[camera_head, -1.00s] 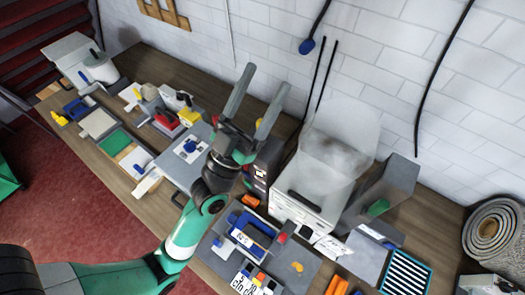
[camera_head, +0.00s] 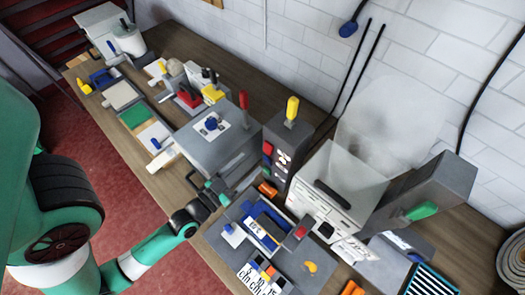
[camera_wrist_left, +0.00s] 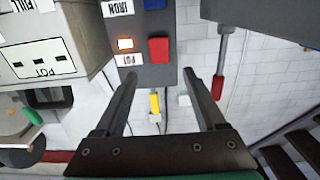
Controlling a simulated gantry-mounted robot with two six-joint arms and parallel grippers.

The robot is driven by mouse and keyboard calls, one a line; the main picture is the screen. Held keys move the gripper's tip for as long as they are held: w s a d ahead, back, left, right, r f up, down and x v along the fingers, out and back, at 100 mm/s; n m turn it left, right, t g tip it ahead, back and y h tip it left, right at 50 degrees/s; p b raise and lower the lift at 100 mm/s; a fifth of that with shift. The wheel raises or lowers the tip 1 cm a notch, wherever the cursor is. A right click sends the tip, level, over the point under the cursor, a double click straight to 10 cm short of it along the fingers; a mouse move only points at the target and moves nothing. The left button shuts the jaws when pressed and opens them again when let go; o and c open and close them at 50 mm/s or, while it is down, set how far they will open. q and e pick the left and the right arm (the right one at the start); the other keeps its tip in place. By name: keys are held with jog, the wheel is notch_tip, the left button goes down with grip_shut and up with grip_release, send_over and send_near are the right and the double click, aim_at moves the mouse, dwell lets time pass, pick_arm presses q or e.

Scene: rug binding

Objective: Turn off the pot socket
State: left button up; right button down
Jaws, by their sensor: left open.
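The dark socket tower (camera_head: 286,152) stands mid-table in the head view, with a red switch (camera_head: 267,148) on its left face and a yellow handle on top. In the left wrist view, which is upside down, the large red switch (camera_wrist_left: 158,49) sits beside a lit orange lamp (camera_wrist_left: 125,44) and an inverted label reading POT (camera_wrist_left: 127,60). A blue switch (camera_wrist_left: 154,4) is partly cut off above it. My left gripper (camera_head: 248,174) is open and empty in front of the tower. In the wrist view its fingers (camera_wrist_left: 172,82) spread below the red switch, apart from it.
A white machine (camera_head: 342,183) with a clear raised cover stands right of the tower. A grey box (camera_head: 200,150) with a red-handled lever (camera_head: 244,100) stands to the left. A grey board (camera_head: 318,262) with small parts lies in front. The wall is behind.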

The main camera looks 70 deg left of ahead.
aim_at(267, 147)
pick_arm(q)
jog(key=p+x, duration=0.1)
jog(key=x, duration=0.6)
jog(key=shift+a+r, duration=0.1)
jog(key=shift+r, duration=0.05)
grip_shut()
notch_tip(267, 147, down, 2)
jog(key=t+y+b, duration=0.2)
jog(key=t+b, duration=0.1)
jog(key=b, duration=1.4)
jog(key=shift+t+b, duration=0.4)
jog(key=shift+r, duration=0.3)
